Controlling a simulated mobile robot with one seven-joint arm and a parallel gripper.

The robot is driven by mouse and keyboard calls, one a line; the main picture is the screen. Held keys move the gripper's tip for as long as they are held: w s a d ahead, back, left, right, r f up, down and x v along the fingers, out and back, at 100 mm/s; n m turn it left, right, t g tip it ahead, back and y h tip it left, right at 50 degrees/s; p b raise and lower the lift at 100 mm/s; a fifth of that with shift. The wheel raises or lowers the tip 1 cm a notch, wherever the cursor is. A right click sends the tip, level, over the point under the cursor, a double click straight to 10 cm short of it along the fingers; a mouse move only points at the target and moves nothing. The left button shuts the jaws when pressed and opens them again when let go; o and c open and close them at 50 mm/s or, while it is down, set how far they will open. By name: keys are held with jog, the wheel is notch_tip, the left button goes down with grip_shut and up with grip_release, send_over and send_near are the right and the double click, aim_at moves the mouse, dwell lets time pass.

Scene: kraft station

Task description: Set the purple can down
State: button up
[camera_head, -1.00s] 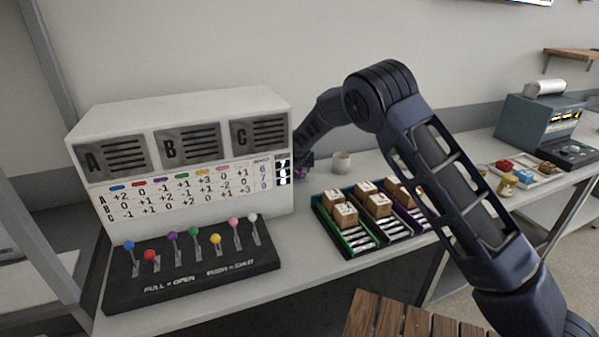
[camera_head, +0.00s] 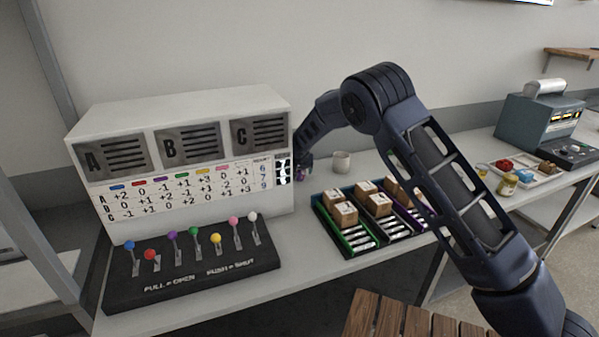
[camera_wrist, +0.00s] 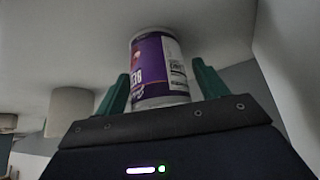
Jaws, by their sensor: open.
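The purple can (camera_wrist: 158,68), with a white label panel and pale rims, is between the two green fingers of my gripper (camera_wrist: 163,84) in the wrist view. The fingers are open, one on each side of the can, with a visible gap at least on the right. The can's far end appears to meet the pale tabletop (camera_wrist: 75,45).
The white lever machine (camera_head: 185,150) stands close on the left. A pale cup (camera_head: 341,161) stands just to the right. Trays with small boxes (camera_head: 345,215) lie in front. A tray of jars and coloured items (camera_head: 520,174) and a grey device (camera_head: 540,125) stand farther right.

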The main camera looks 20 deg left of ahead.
jog(key=r, duration=0.3)
jog(key=s+r, duration=0.1)
jog(key=r, duration=0.5)
jog(key=shift+s+d+r, duration=0.25)
jog(key=shift+d, duration=0.05)
